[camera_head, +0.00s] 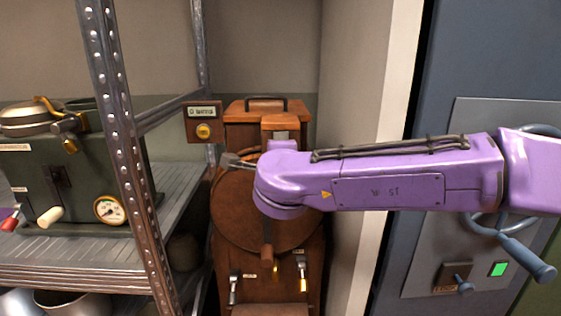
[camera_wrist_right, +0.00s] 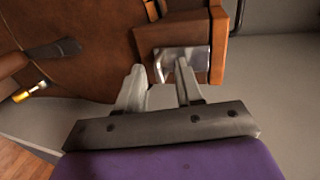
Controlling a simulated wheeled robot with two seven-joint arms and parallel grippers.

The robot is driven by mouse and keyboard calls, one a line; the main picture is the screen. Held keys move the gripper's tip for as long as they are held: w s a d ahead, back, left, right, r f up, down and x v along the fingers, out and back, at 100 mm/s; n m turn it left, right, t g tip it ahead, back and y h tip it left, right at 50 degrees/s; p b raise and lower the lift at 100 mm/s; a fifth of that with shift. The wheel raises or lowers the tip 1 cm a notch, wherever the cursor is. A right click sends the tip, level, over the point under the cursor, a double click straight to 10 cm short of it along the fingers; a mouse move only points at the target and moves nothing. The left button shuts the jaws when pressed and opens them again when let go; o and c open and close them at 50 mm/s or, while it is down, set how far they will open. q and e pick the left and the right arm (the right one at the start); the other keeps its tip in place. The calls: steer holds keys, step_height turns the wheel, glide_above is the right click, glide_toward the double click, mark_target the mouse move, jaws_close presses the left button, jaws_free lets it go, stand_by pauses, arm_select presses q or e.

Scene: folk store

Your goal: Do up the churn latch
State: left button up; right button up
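The wooden churn (camera_head: 265,215) stands upright beside the shelf, its round lid facing me. A small wooden block with a pale metal latch plate (camera_head: 281,134) sits at its upper edge, partly behind my purple right wrist. In the right wrist view the metal latch plate (camera_wrist_right: 182,64) lies just beyond my right gripper (camera_wrist_right: 160,70). Its two fingers are apart with nothing clearly held between them. The tips overlap the plate's near edge; I cannot tell whether they touch it. Those fingers are mostly hidden by my wrist in the head view. My left gripper is out of view.
A riveted metal shelf post (camera_head: 128,150) stands left of the churn. A green machine with a gauge (camera_head: 109,209) sits on the shelf. At right is a blue-grey panel with a lever (camera_head: 515,250) and green button (camera_head: 499,269). Small levers (camera_head: 234,288) are on the churn's lower front.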

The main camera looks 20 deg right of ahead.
steer(key=shift+s, duration=0.1)
steer(key=p+v, duration=0.1)
steer(key=v, duration=0.9)
steer(key=shift+s, duration=0.2)
steer(key=shift+r, duration=0.1)
